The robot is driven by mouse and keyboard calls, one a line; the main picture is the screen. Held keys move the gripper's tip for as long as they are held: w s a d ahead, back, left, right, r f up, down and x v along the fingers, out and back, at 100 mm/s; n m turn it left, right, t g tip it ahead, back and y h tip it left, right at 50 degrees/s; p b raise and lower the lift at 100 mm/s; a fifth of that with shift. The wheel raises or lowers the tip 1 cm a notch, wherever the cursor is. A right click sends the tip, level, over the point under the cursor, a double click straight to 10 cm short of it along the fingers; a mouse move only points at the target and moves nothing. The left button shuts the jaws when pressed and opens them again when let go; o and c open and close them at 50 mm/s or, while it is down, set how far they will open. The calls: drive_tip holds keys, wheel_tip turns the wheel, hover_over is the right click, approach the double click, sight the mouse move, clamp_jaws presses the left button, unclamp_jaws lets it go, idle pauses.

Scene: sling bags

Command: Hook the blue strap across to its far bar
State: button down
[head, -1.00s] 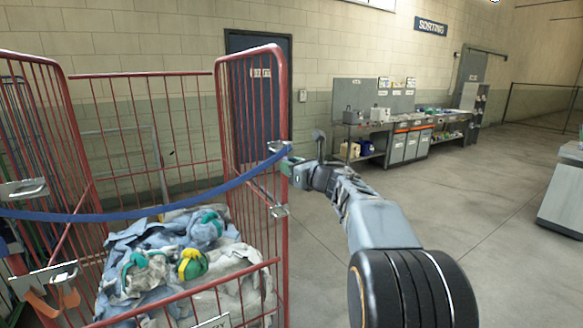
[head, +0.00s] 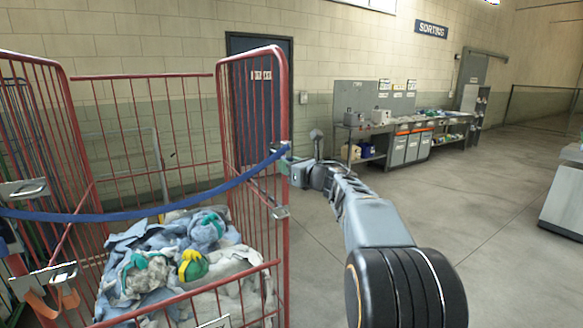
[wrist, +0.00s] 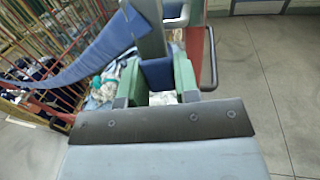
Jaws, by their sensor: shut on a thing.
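The blue strap (head: 140,212) runs from the left side of the red roll cage, sagging across its open front, up to the right-hand red post (head: 284,110). My gripper (head: 287,165) is at that post, at the strap's right end. In the wrist view my gripper's green jaws (wrist: 158,84) are shut on a blue piece of the strap (wrist: 157,72). A grey metal piece (wrist: 151,32) stands just beyond the jaws, with the strap passing close beside it. I cannot tell whether the strap is seated on it.
Laundry bundles (head: 170,255) fill the cage's lower part. Metal brackets show lower on the right post (head: 280,212) and on the left side (head: 24,188). A sorting bench (head: 385,130) stands against the back wall.

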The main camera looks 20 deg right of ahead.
drive_tip(key=shift+x, duration=0.9)
drive_tip(key=shift+w+d, duration=0.1)
drive_tip(key=shift+d, duration=0.1)
drive_tip(key=shift+f, duration=0.2)
drive_tip(key=shift+f+b, duration=0.85)
drive_tip(key=shift+b, duration=0.3)
drive_tip(key=shift+c, duration=1.9)
unclamp_jaws()
